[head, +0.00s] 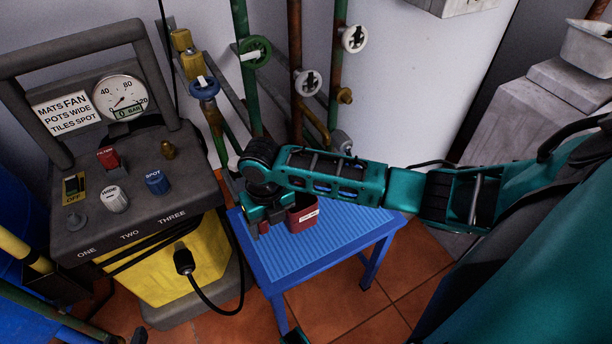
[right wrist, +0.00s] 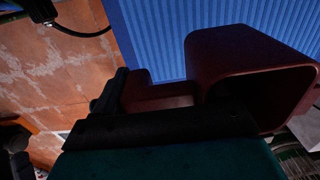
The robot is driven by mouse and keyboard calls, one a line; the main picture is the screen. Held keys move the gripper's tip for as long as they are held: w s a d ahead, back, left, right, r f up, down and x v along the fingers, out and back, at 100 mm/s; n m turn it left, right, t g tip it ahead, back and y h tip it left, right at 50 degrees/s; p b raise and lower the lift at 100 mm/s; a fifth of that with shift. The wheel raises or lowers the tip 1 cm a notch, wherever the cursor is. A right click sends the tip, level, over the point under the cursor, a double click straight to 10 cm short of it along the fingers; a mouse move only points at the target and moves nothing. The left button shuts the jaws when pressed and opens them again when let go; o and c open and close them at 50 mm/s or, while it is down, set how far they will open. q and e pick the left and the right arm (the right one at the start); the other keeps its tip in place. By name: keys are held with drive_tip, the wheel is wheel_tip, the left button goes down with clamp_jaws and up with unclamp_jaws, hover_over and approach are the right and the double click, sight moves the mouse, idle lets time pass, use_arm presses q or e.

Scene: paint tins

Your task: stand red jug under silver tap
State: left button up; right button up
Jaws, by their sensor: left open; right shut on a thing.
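The red jug (head: 302,219), with a small white label, is at the blue stool's far left part in the head view. In the right wrist view the jug (right wrist: 225,55) shows its open mouth and handle close up. My right gripper (head: 265,217) is shut on the jug at its handle side, left of the body. I cannot tell whether the jug's base touches the stool. The silver tap (head: 341,139) shows just above my right forearm, behind and right of the jug; its lower part is hidden.
The blue stool (head: 335,238) is bare to the right of the jug. Upright pipes with a green handwheel (head: 256,52), white handwheels and brass taps stand behind. A grey-and-yellow machine (head: 165,270) with a gauge stands close on the left, its black cable hanging beside the stool.

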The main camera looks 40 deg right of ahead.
sight(301, 197)
drive_tip(key=w+d+b, duration=0.1)
drive_tip(key=w+d, duration=0.1)
drive_tip(key=d, duration=0.2)
drive_tip(key=w+d+f+b, duration=0.1)
drive_tip(key=w+d, duration=0.1)
drive_tip(key=d, duration=0.2)
drive_tip(key=w+d+b, duration=0.1)
drive_tip(key=w+d, duration=0.1)
drive_tip(key=d, duration=0.1)
drive_tip(key=shift+d+f, duration=0.15)
drive_tip(key=shift+d, duration=0.25)
drive_tip(key=shift+f+b, duration=0.3)
drive_tip(key=shift+b, duration=0.05)
drive_tip(key=shift+f, duration=0.45)
wheel_tip(301, 197, down, 4)
drive_tip(key=shift+f+b, duration=0.15)
drive_tip(key=shift+b, duration=1.1)
drive_tip(key=shift+w+d+f, duration=0.1)
drive_tip(key=shift+w+d, duration=0.05)
use_arm(q)
drive_tip(key=shift+h, duration=0.3)
drive_tip(key=f, duration=0.1)
drive_tip(key=d+f, duration=0.1)
drive_tip(key=f, duration=0.2)
drive_tip(key=shift+w+d+f, duration=0.15)
drive_tip(key=shift+d, duration=0.2)
